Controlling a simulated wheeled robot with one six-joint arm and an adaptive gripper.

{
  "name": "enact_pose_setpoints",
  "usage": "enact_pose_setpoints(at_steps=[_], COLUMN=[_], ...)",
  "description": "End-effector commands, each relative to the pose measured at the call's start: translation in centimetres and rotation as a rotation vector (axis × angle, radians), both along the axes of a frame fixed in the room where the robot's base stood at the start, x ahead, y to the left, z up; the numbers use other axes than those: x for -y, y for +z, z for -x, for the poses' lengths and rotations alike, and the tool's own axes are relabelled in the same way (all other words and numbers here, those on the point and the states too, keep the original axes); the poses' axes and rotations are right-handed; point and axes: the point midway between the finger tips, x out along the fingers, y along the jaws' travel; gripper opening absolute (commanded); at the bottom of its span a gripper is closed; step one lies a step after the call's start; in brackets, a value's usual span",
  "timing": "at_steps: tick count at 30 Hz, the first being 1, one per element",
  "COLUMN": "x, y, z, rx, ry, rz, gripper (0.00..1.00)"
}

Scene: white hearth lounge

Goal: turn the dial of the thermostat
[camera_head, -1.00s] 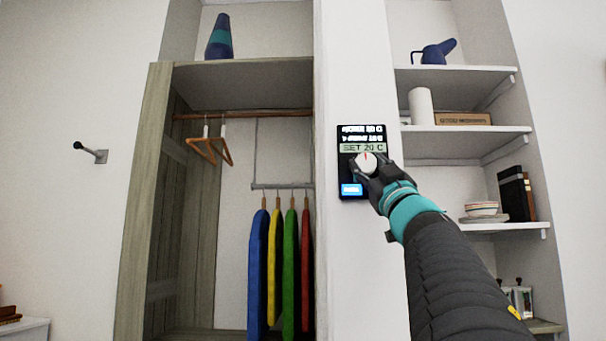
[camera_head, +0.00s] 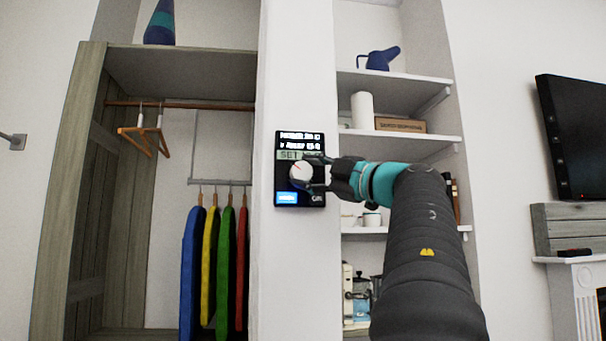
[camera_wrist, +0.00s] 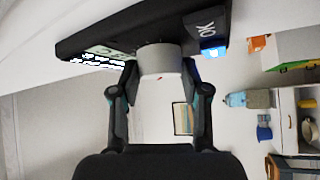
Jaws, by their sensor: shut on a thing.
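The thermostat (camera_head: 284,182) is a black panel on the white wall pillar, with a screen at the top, a blue button at lower left and a dark OK button at lower right. Its round white dial (camera_head: 300,173) has a red mark pointing to the upper left. My gripper (camera_head: 314,173) reaches in from the right, with its fingers on either side of the dial. In the wrist view the dial (camera_wrist: 161,60) sits between the two fingertips, gripped.
A wardrobe niche (camera_head: 180,75) with hangers and coloured garments (camera_head: 209,260) stands left of the pillar. Shelves (camera_head: 400,137) with a blue watering can (camera_head: 378,58) and boxes are on the right, behind my arm. A black television (camera_head: 580,135) hangs at far right.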

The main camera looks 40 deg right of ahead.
Motion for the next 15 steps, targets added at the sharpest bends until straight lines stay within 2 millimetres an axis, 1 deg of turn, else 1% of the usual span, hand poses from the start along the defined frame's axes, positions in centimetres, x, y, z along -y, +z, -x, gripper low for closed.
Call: enact_pose_setpoints(at_steps=[6, 15], x=[0.13, 0.11], y=[0.17, 0.28], z=[0.01, -0.01], rx=[-0.058, -0.114], ry=[-0.001, -0.001], rz=[0.097, 0.189], gripper=[0.11, 0.11])
